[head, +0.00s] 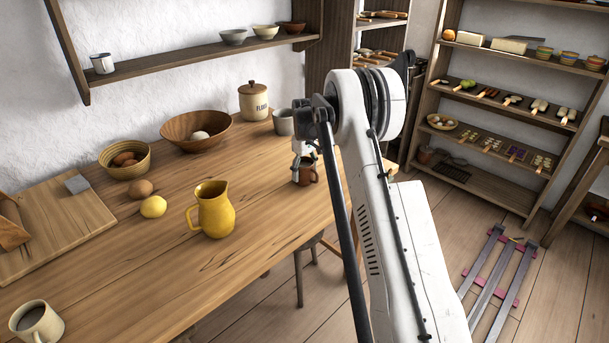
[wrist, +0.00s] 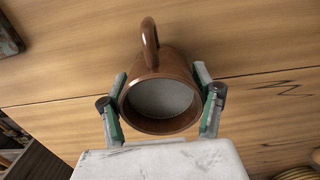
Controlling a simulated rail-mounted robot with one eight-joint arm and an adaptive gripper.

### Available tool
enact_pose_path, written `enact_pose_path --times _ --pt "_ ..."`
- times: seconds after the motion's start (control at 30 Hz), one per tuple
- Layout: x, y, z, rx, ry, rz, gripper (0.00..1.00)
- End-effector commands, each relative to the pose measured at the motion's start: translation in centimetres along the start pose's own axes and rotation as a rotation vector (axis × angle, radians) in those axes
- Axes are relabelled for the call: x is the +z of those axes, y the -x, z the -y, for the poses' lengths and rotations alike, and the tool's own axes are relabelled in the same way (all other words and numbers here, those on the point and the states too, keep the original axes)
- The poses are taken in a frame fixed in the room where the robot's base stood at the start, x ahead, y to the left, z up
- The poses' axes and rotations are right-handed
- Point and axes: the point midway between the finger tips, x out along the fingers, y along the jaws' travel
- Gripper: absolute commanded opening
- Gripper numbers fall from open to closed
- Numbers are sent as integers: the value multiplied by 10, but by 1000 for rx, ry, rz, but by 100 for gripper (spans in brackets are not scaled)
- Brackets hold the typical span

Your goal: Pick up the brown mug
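The brown mug (head: 308,174) is near the right edge of the wooden table in the head view, partly hidden by my gripper (head: 301,165). In the wrist view the mug (wrist: 161,106) has its open mouth towards the camera, and its handle points to the top of the picture. The inside looks empty with a grey bottom. The two fingers of my gripper (wrist: 160,98) lie on either side of the mug, very close to its walls or touching them. Whether they press on it cannot be told.
On the table (head: 130,260) are a yellow pitcher (head: 214,212), a lemon (head: 153,207), a wooden bowl (head: 180,140), a flour jar (head: 253,103) and a grey cup (head: 283,122) close behind my gripper. A cream mug (head: 37,324) stands at the near left. Shelves (head: 485,190) stand at the right.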

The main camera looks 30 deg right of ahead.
Motion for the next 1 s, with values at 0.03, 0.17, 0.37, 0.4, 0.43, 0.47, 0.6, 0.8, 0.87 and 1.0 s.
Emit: enact_pose_path --times 0.03,0.17,0.37,0.4,0.43,0.47,0.6,0.8,0.87,1.0 --pt "0 0 0 0 0 0 55" --pt "0 0 0 0 0 0 38" --pt "0 0 0 0 0 0 25" --pt "0 0 0 0 0 0 25" --pt "0 0 0 0 0 0 25" --pt "0 0 0 0 0 0 25" --pt "0 1 0 0 0 0 25" --pt "0 6 0 0 0 0 25" --pt "0 9 0 0 0 0 25" --pt "0 18 0 0 0 0 25"
